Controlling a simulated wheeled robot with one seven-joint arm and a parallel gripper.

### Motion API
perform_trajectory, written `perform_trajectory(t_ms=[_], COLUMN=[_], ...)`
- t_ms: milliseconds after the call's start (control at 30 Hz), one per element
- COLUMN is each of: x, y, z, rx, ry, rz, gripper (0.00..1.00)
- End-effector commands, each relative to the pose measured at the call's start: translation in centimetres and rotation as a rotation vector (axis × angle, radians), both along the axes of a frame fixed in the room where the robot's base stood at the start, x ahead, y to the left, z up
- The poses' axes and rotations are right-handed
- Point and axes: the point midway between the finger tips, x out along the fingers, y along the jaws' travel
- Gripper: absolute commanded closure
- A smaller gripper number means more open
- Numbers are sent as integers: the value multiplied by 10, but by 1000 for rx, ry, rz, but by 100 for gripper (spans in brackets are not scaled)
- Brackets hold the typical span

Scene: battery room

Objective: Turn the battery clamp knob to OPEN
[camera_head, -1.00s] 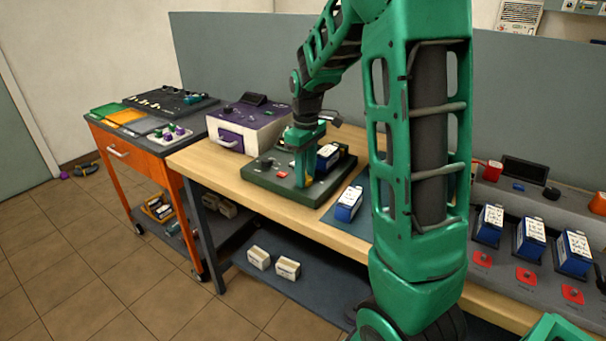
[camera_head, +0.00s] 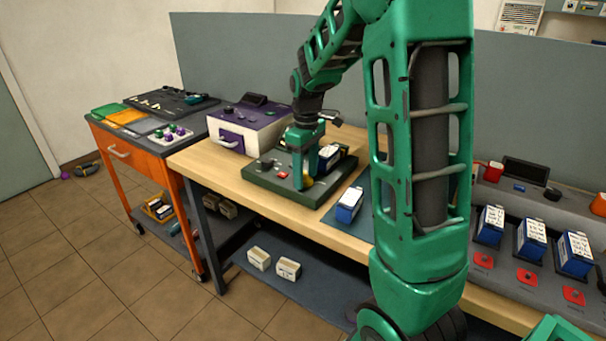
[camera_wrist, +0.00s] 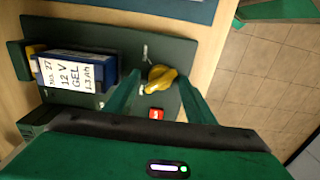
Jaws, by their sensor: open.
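The yellow clamp knob (camera_wrist: 163,79) sits on the dark green battery fixture (camera_head: 258,179). In the wrist view it lies between the two fingers of my gripper (camera_wrist: 158,88), which are open and spaced apart on either side of it. Its pointer direction and any OPEN mark are too small to read. A blue and white battery marked 12 V GEL (camera_wrist: 70,74) sits in the fixture beside the knob. In the head view my gripper (camera_head: 302,183) reaches down over the fixture and mostly hides the knob. A small red button (camera_wrist: 156,114) is close to the knob.
A purple and white box (camera_head: 245,130) stands left of the fixture. Several batteries stand in a grey rack (camera_head: 500,275) at right. The bench front edge is close to the fixture.

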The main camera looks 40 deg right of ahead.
Motion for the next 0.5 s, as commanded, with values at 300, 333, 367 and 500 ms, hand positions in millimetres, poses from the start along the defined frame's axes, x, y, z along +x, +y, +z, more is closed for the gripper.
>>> perform_trajectory(t_ms=[300, 333, 367, 500], x=[2, 1, 2, 2], y=[0, 0, 0, 0], z=[47, 52, 58, 82], rx=[-1, -1, -1, -1], ry=[-5, -5, -5, -6], rz=[0, 0, 0, 1], gripper=[50, 50, 50, 50])
